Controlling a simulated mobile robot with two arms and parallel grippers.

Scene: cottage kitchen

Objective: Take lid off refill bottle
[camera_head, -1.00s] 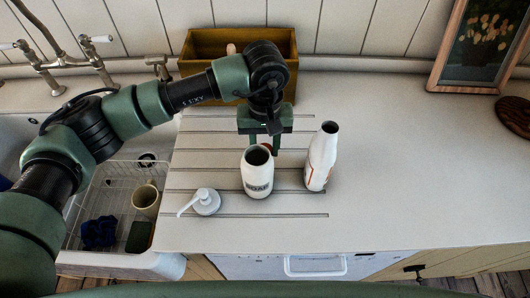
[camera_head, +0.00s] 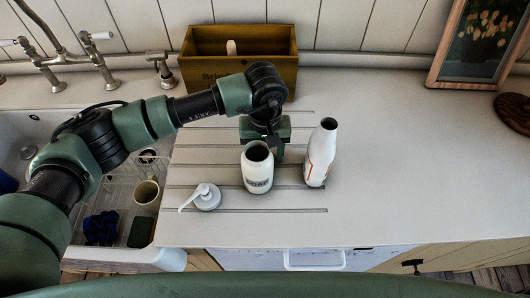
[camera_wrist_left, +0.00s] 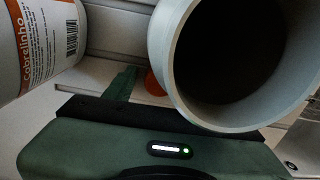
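The refill bottle (camera_head: 320,155), white with an orange label, stands upright on the grooved counter. Its top looks dark; I cannot tell whether that is a lid or an open mouth. Its label side fills the left of the left wrist view (camera_wrist_left: 42,45). My left gripper (camera_head: 268,148) is low behind the white soap bottle (camera_head: 257,172), left of the refill bottle. In the wrist view one green finger shows, apart from a small orange-red round thing (camera_wrist_left: 154,84); the other finger is hidden behind the open-mouthed soap bottle (camera_wrist_left: 180,60). My right gripper is out of view.
A white pump head (camera_head: 207,198) lies left of the soap bottle. A wooden box (camera_head: 240,73) stands at the back. The sink with a mug (camera_head: 146,192) is at the left. The counter's right half is mostly clear.

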